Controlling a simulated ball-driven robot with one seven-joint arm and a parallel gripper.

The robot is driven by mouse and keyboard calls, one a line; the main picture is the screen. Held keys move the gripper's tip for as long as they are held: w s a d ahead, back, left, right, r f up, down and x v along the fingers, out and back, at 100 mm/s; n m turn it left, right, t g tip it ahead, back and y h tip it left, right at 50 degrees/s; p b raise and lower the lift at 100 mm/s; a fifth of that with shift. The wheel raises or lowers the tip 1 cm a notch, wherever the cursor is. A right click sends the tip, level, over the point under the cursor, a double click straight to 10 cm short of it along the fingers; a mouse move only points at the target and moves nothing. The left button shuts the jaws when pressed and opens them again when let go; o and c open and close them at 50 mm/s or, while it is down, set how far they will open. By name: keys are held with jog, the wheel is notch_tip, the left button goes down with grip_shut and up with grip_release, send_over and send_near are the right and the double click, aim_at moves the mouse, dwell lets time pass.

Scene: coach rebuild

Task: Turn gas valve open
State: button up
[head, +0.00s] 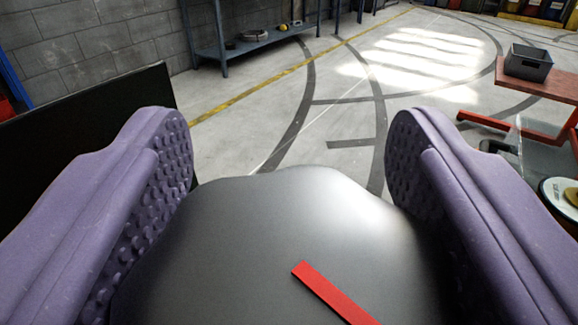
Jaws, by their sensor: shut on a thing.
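The gas valve (270,230) appears as a large dark grey rounded knob with a wavy edge, filling the bottom middle of the head view. A red bar (332,291) marks its face and slants down to the right. My gripper (290,155) has two purple padded fingers with studded inner faces, one on each side of the knob. The fingers are shut on the knob. The knob's lower part runs out of the picture, and its mount is hidden.
A dark panel (85,130) stands close behind the left finger. A red-topped table (545,80) with a grey bin (528,62) stands at the right, above a round white-rimmed object (563,196). A blue shelf (262,42) stands along the block wall. The floor between is clear.

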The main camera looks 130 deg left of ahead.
dwell(0.4)
jog(key=o, duration=1)
jog(key=shift+c, duration=0.2)
jog(key=p+v, duration=0.1)
jog(key=v, duration=0.7)
jog(key=shift+p, duration=0.4)
jog(key=shift+a, duration=0.1)
